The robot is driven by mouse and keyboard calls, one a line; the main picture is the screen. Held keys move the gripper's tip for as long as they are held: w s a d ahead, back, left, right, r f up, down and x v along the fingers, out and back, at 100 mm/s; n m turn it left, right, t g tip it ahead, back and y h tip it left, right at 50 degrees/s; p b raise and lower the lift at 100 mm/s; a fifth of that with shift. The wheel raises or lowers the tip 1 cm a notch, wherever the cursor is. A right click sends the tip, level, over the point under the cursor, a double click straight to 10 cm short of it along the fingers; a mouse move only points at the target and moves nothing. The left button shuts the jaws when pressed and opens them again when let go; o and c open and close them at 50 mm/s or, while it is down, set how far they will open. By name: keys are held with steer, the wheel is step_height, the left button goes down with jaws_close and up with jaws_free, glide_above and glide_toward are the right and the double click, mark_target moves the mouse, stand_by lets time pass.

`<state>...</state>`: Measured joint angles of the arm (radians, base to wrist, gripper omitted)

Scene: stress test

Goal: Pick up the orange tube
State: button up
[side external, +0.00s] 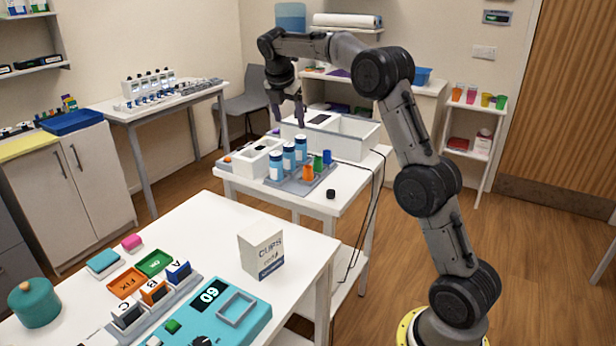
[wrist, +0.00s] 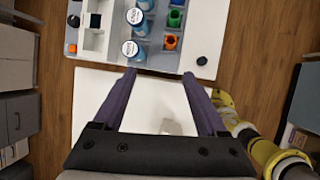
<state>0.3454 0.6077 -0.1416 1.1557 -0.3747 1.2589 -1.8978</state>
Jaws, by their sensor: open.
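The orange tube (side external: 308,172) stands in a grey rack (side external: 292,187) on the middle white table, beside a green tube (side external: 318,163) and a blue tube (side external: 327,157). In the wrist view the orange tube (wrist: 170,41) shows from above, at the rack's near end, with the green tube (wrist: 175,18) beyond it. My gripper (side external: 288,120) is raised, fingers pointing down. In the wrist view my gripper (wrist: 160,74) has its two purple fingers wide apart with nothing between the tips. The orange tube lies beyond the fingertips, apart from them.
Blue bottles with white caps (wrist: 132,49) stand left of the tubes, close by. A small black knob-like object (side external: 331,193) lies right of the rack. A white bin (side external: 350,137) stands behind. The front table holds a white box (side external: 262,249) and a teal device (side external: 225,312).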

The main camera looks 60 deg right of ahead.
steer(key=g, duration=0.2)
glide_above(308, 169)
steer(key=a, duration=0.2)
step_height(308, 169, down, 15)
steer(key=shift+m, duration=0.3)
steer(key=shift+w+d+x, duration=0.1)
steer(key=shift+w+x, duration=0.1)
steer(key=shift+x, duration=1.4)
steer(key=shift+w+d+x, duration=0.15)
steer(key=shift+w+x, duration=0.05)
steer(key=shift+x, duration=1.4)
steer(key=shift+r, duration=0.1)
steer(key=shift+c, duration=0.3)
jaws_close()
